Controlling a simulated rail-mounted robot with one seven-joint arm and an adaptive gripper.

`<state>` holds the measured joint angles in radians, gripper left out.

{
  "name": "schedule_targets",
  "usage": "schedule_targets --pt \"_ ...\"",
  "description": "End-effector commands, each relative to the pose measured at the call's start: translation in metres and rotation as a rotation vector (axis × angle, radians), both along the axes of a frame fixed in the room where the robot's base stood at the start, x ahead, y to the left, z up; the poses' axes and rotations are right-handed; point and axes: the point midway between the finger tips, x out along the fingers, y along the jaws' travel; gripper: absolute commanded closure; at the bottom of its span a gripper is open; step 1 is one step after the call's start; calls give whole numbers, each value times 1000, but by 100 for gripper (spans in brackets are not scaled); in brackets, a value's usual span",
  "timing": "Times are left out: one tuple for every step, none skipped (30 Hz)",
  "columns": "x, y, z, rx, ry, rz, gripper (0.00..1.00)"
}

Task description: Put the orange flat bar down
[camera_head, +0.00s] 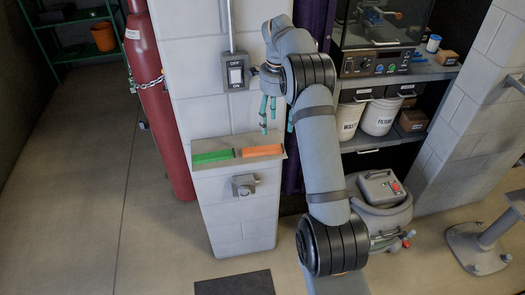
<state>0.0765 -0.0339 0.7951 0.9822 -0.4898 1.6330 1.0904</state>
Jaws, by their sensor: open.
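The orange flat bar (262,151) lies on a small grey ledge (238,163) on the front of the white block pillar. A green flat bar (213,157) lies on the same ledge, just to its left. My gripper (276,122) points downward above the ledge's right end. Its teal fingers are apart with nothing seen between them. The fingertips look a little above or behind the orange bar and apart from it. The exact depth gap is hard to tell.
A switch box (235,72) is on the pillar above the ledge and a grey fixture (244,185) is below it. A red cylinder (157,95) stands at the left. Shelves with white buckets (380,117) are at the right. The floor at the left is clear.

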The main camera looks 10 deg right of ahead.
Motion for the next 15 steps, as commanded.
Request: schedule_targets --pt "-2 0 -13 1 4 0 41" --pt "-1 0 -19 0 5 1 41" --pt "-1 0 -27 0 5 1 41" --pt "-1 0 -32 0 4 1 41" --pt "-1 1 -37 1 4 0 41" --pt "-1 0 -42 0 3 0 41" --pt "-1 0 -46 0 3 0 41" --pt "-1 0 -49 0 2 1 41" --pt "0 0 -52 1 1 0 41" --pt "0 0 -55 1 0 -1 41" --pt "0 0 -56 1 0 -1 41" --pt "0 0 -58 1 1 -1 41" --pt "0 0 -60 0 0 -1 41" --pt "0 0 -62 0 1 0 41" --pt "-1 0 -66 1 2 0 41"
